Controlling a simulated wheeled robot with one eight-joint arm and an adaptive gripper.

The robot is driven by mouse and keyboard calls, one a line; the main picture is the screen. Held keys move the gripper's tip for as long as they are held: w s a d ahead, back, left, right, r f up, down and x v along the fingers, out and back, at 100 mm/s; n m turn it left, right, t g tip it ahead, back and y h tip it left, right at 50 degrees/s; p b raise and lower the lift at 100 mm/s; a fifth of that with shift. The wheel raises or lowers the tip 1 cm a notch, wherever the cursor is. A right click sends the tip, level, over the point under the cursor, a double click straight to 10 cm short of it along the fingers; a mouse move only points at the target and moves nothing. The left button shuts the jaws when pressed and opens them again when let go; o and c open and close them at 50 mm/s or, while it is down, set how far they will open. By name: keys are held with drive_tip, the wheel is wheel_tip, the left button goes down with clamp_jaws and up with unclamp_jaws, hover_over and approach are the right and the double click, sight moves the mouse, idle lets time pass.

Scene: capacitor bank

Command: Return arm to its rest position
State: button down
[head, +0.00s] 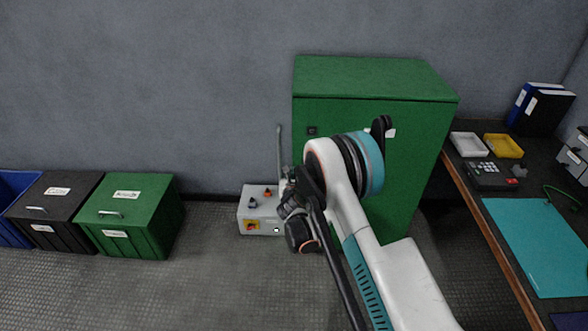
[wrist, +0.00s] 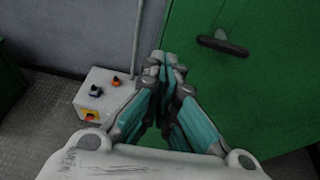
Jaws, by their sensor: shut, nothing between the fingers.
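My gripper (wrist: 166,62) is shut and empty in the wrist view, its fingertips together. It hangs in the air in front of the green cabinet (head: 425,165), near its left edge. In the head view my arm reaches up from the bottom right and hides part of the cabinet front; the gripper is mostly hidden behind the wrist there. The cabinet's door looks shut, and its dark handle (wrist: 222,45) lies right of my gripper in the wrist view.
A grey control box (head: 254,211) with knobs stands on the floor left of the cabinet. A green bin (head: 130,216) and a black bin (head: 54,212) stand further left. A workbench with a teal mat (head: 540,245) is at the right. Floor at the front left is clear.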

drive_tip(key=p+v, duration=0.2)
drive_tip(key=v, duration=0.5)
drive_tip(key=s+d+r+m+g+h, duration=0.1)
drive_tip(key=d+r+m, duration=0.35)
drive_tip(key=r, duration=0.35)
drive_tip(key=d+r+m+g+h, duration=0.1)
drive_tip(key=d+r+m, duration=0.35)
drive_tip(key=r, duration=0.45)
drive_tip(key=s+d+r+m+g, duration=0.2)
drive_tip(key=s+d+r+m, duration=0.6)
drive_tip(key=s+r+m, duration=0.25)
drive_tip(key=s+d+r+m+g, duration=0.1)
drive_tip(key=s+d+r+m, duration=0.25)
drive_tip(key=s, duration=0.35)
drive_tip(key=s+d+r+m, duration=0.2)
drive_tip(key=s+m, duration=0.2)
drive_tip(key=s, duration=0.3)
drive_tip(key=s+d+f+m+g+y, duration=0.1)
drive_tip(key=s+d+f+m+g, duration=0.1)
drive_tip(key=s+m, duration=0.7)
drive_tip(key=s, duration=0.8)
drive_tip(key=shift+s+m, duration=0.15)
drive_tip(key=shift+m, duration=0.15)
